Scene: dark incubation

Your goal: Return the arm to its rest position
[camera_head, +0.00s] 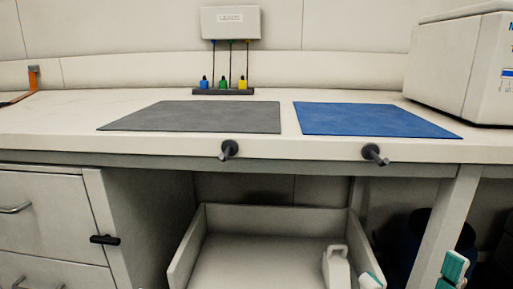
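Neither of my grippers shows in the head view. White and teal parts at the lower right edge may belong to my own arm, but I cannot tell. No arm or gripper is over the bench (60,118). On it a grey mat (195,117) and a blue mat (375,119) lie side by side, both bare.
A wall box (231,22) hangs above a small rack (223,92) with blue, green and yellow pieces. A white machine (455,65) stands right. Two dark knobs (229,149) (375,154) stick out in front. Below is an open tray (255,262) with a white jug (337,268); drawers (45,215) are left.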

